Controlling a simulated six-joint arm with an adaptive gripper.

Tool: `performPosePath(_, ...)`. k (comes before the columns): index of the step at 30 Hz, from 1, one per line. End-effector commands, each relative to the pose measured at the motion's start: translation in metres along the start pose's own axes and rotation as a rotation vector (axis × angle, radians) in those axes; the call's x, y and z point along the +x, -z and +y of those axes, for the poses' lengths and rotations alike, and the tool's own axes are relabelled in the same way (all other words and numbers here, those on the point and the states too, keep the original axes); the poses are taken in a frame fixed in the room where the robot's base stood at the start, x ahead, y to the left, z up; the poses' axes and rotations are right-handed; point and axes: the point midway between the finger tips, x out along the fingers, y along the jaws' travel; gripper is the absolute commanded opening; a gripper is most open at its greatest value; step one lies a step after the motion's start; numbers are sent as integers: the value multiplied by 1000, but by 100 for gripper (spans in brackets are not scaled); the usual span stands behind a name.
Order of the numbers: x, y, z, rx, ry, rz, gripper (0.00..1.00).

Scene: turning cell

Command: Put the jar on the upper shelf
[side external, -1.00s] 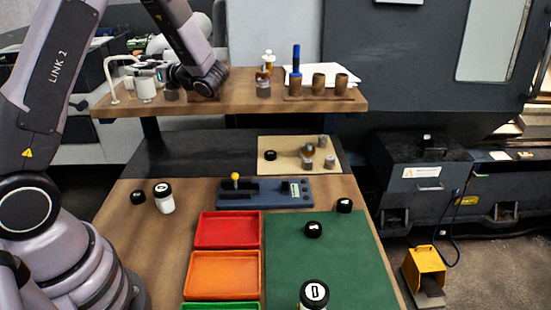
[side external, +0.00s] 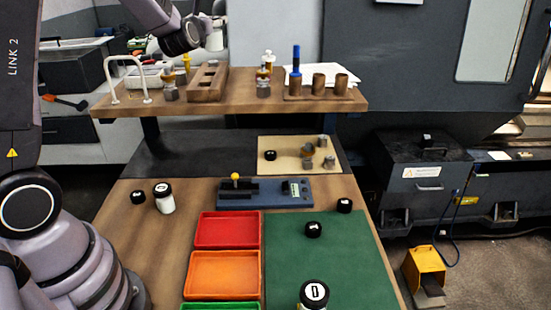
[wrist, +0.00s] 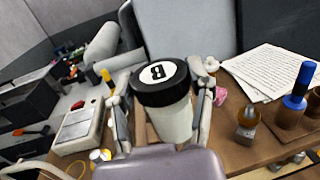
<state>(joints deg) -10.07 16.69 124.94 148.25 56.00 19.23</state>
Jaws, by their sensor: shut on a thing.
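The jar has a white body and a black lid marked with a B, and it shows large in the wrist view (wrist: 172,120). My gripper (wrist: 160,118) is shut on the jar, with a finger on each side of its body. In the side external view my gripper (side external: 203,30) is above the left part of the upper shelf (side external: 230,102). The jar (side external: 215,40) looks upright and clear of the shelf, partly hidden by my gripper.
The shelf carries a wooden rack (side external: 207,82), a white rail (side external: 128,78), a small brass-topped fitting (side external: 263,82), a cup holder (side external: 318,87) and papers (side external: 350,74). Another white jar (side external: 165,198) stands on the table below. Bare shelf shows between rack and fitting.

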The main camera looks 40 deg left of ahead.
Motion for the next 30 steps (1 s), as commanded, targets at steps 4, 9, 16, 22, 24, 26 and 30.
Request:
performPosePath(4, 8, 13, -2, 0, -1, -1, 14)
performPosePath(9, 44, 31, -12, -1, -2, -1, 14)
performPosePath(16, 98, 64, -28, 1, -2, 1, 14)
performPosePath(22, 123, 95, -36, 0, -2, -2, 14)
performPosePath(24, 127, 100, -37, 0, -2, -3, 14)
performPosePath(26, 129, 102, -38, -1, -2, -4, 14)
performPosePath(30, 136, 112, -40, 0, -2, -2, 14)
